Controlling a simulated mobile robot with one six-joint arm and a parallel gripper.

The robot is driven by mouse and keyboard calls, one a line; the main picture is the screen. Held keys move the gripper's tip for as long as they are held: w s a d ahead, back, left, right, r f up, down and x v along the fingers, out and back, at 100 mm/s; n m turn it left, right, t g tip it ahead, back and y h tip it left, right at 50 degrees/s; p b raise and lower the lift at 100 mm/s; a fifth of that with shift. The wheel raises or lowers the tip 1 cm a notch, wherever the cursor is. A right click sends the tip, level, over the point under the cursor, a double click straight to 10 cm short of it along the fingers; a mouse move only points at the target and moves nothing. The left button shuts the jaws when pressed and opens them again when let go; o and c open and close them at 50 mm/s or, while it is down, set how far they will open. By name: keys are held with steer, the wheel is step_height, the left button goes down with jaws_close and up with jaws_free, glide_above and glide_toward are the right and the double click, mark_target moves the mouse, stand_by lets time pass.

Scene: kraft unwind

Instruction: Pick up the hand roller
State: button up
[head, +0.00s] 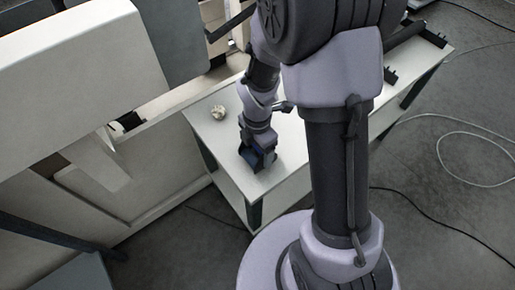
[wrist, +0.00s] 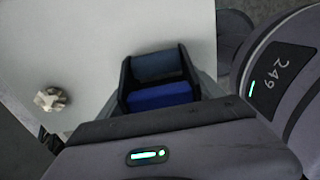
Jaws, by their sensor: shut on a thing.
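My gripper (head: 258,158) is low over the near left part of the white table (head: 213,143), pointing down. In the wrist view, its dark fingers (wrist: 156,80) stand on either side of a blue piece (wrist: 160,96), with a duller blue-grey part beyond it. I take this blue piece for the hand roller, held between the fingers. Much of its shape is hidden by the gripper body, and I cannot tell whether it touches the table.
A small pale lobed knob (head: 219,112) lies on the table left of my gripper; it also shows in the wrist view (wrist: 50,98). Dark brackets (head: 433,37) sit at the table's far right. A large cream machine (head: 85,70) stands left. Cables (head: 445,160) lie on the floor.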

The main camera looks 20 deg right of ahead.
step_height(320, 180, up, 3)
steer(key=shift+r+p, duration=0.15)
steer(key=shift+p, duration=0.7)
steer(key=s+d+b, duration=0.2)
steer(key=s+d, duration=0.8)
steer(key=s, duration=0.2)
steer(key=shift+s+r+b, duration=0.2)
steer(key=shift+r+b, duration=0.1)
steer(key=shift+r, duration=0.05)
